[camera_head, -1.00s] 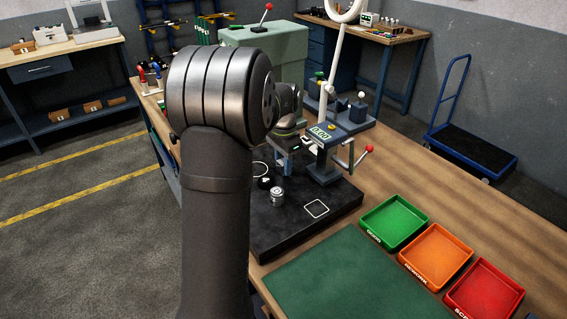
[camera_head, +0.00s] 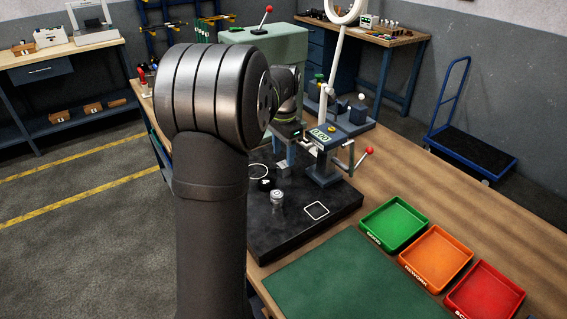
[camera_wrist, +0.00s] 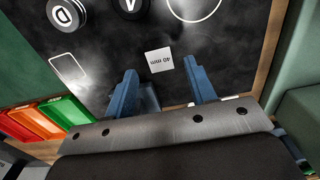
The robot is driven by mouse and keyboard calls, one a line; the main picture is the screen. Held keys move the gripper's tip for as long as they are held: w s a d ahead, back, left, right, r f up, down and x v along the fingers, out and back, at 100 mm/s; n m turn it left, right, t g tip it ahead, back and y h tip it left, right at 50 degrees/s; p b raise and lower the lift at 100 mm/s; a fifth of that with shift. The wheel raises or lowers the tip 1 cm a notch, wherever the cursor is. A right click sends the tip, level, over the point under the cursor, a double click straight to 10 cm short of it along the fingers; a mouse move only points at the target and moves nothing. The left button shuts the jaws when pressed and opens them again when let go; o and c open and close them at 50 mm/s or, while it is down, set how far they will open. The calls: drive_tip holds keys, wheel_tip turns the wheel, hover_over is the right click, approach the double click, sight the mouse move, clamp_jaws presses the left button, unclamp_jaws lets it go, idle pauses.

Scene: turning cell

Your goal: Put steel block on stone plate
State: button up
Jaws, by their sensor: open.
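The steel block (camera_wrist: 159,61), a pale square face marked "40 mm", rests on the black stone plate (camera_wrist: 110,65) in the wrist view. My gripper (camera_wrist: 160,70) is open, with its blue fingers apart on either side of the block's near edge and no visible grip on it. In the head view my gripper (camera_head: 285,145) hangs over the back part of the stone plate (camera_head: 340,198); the block (camera_head: 284,170) shows small and pale below it, partly hard to make out.
Round weights marked D (camera_wrist: 63,14) and A (camera_wrist: 130,4) stand on the plate near white outlines. A gauge stand (camera_head: 324,165) with a red-knobbed lever is close on the right. Green (camera_head: 395,222), orange (camera_head: 437,258) and red (camera_head: 486,292) trays lie front right, beside a green mat (camera_head: 345,285).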

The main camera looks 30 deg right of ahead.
sight(284, 164)
wheel_tip(284, 164, up, 7)
idle(0.3)
drive_tip(key=shift+f, duration=4.2)
drive_tip(key=shift+f, duration=0.1)
